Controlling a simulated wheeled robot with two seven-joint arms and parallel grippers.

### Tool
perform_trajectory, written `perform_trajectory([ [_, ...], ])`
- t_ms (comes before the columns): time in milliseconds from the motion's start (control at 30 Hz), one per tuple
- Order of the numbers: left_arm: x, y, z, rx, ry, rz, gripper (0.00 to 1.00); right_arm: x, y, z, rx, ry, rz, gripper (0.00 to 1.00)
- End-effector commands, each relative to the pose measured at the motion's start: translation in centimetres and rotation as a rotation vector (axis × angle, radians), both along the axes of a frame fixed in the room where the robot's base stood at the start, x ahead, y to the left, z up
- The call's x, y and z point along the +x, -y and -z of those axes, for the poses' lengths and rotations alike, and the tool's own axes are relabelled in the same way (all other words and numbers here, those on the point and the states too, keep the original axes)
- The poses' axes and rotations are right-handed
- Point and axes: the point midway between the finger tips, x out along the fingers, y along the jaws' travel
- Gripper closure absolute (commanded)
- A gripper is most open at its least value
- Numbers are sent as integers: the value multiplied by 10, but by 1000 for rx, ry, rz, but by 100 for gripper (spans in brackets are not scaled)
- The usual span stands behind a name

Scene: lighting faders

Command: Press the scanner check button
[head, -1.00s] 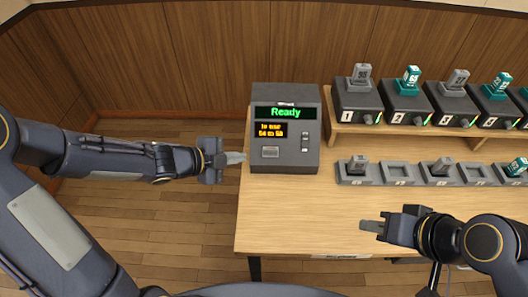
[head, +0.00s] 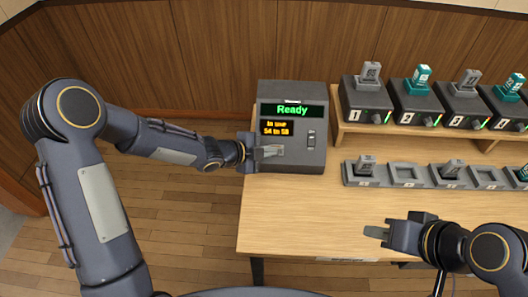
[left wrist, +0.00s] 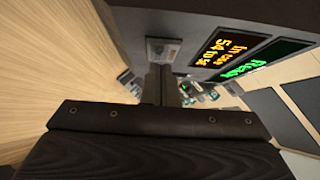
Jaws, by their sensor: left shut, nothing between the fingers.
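The dark grey scanner console (head: 316,165) stands at the left end of the table, its green display reading "Ready" and its amber display lit below. My left gripper (head: 277,151) is shut and empty, its fingertips in front of the console face where the check button sits, mostly hiding it in the head view. My right gripper (head: 377,232) looks shut and empty above the table's front.
A small switch strip (head: 311,139) is on the console's right. Numbered dark units (head: 366,112) holding grey and teal plugs stand on a raised wooden shelf. A row of grey trays (head: 407,183) lies before them. The table front (head: 310,220) is clear.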

Motion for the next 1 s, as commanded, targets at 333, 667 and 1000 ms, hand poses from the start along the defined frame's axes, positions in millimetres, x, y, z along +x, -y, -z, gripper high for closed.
perform_trajectory([
  [333, 6, 0, 6, 0, 0, 0, 100, 0, 0, -1, 0, 0, 0, 70],
  [667, 12, -1, 20, 2, 1, -1, 100, 0, 0, 10, 0, 0, 0, 70],
  [1000, 13, -2, 19, 6, -3, -6, 100, 0, 0, 8, 0, 0, 0, 70],
])
